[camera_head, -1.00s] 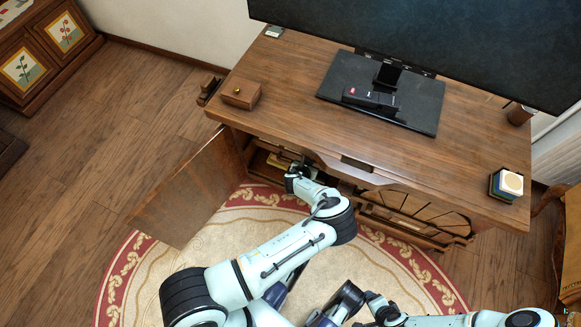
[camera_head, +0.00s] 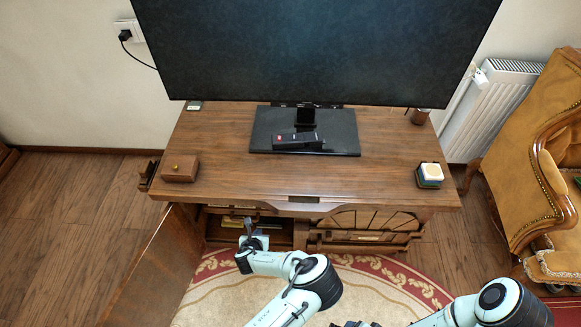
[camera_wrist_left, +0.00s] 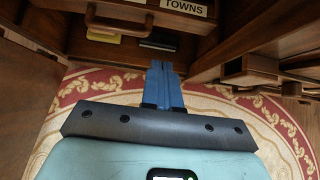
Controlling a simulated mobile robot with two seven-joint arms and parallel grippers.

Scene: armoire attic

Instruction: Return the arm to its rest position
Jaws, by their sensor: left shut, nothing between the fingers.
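My left arm reaches up from the bottom of the head view. Its gripper (camera_head: 250,232) is at the opening of the desk's left compartment (camera_head: 272,231). In the left wrist view the blue fingers of my left gripper (camera_wrist_left: 163,82) are pressed together with nothing between them. They point toward the compartment, with rug visible below. My right arm (camera_head: 490,304) shows at the lower right of the head view; I cannot make out its gripper at the bottom edge.
The open cabinet door (camera_head: 150,268) stands left of my left arm. A drawer front labelled TOWNS (camera_wrist_left: 185,7) is above the fingers. The desk (camera_head: 225,140) bears a monitor (camera_head: 315,50), remote (camera_head: 297,140) and wooden box (camera_head: 180,170). An armchair (camera_head: 550,160) stands right.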

